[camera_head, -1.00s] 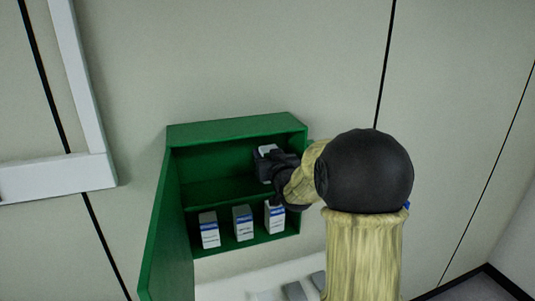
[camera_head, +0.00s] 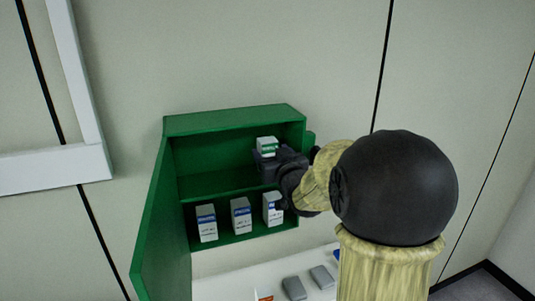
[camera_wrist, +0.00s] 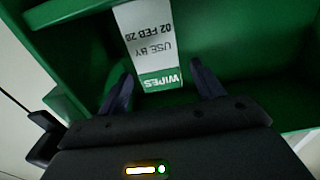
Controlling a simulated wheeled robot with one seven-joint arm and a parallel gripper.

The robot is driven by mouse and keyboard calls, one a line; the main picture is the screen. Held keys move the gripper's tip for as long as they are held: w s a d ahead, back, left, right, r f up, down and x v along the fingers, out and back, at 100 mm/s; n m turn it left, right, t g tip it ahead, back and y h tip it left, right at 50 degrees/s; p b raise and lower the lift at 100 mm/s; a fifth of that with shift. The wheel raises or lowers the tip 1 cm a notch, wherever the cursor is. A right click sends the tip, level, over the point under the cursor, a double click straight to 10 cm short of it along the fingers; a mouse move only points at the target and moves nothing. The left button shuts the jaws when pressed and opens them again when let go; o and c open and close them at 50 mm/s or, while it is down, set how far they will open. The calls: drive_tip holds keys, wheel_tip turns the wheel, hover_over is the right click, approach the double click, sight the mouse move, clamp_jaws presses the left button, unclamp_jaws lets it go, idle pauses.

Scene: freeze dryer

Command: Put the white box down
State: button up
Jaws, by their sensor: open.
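The white box (camera_head: 267,146) has a green band marked WIPES and stands on the upper shelf of the green cabinet (camera_head: 235,118), near its right side. In the wrist view the white box (camera_wrist: 150,42) shows its "USE BY" face, upside down in the picture. My gripper (camera_head: 265,163) is at the cabinet opening, just in front of the box. In the wrist view my gripper (camera_wrist: 160,88) is open, with one finger on each side of the box's lower end. The lower part of the box is partly hidden by my gripper in the head view.
Three white boxes with blue bands (camera_head: 241,215) stand on the lower shelf. The cabinet door (camera_head: 160,225) is open to the left. The upper shelf's left part is clear. Grey objects (camera_head: 294,288) lie on a white surface below.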

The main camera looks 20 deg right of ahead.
drive_tip(key=s+b, duration=0.2)
drive_tip(key=s, duration=0.4)
drive_tip(key=shift+s, duration=0.25)
drive_tip(key=shift+f, duration=0.1)
idle(0.4)
drive_tip(key=s+a+f+g, duration=0.3)
drive_tip(key=s+f+g, duration=0.2)
drive_tip(key=f, duration=0.5)
drive_tip(key=s+a+f+g, duration=0.3)
drive_tip(key=s+f+g, duration=0.25)
drive_tip(key=f, duration=0.45)
drive_tip(key=s+a+f+g, duration=0.3)
drive_tip(key=s+f+g, duration=0.2)
drive_tip(key=s, duration=0.3)
drive_tip(key=shift+s+f, duration=0.3)
drive_tip(key=shift+s, duration=0.05)
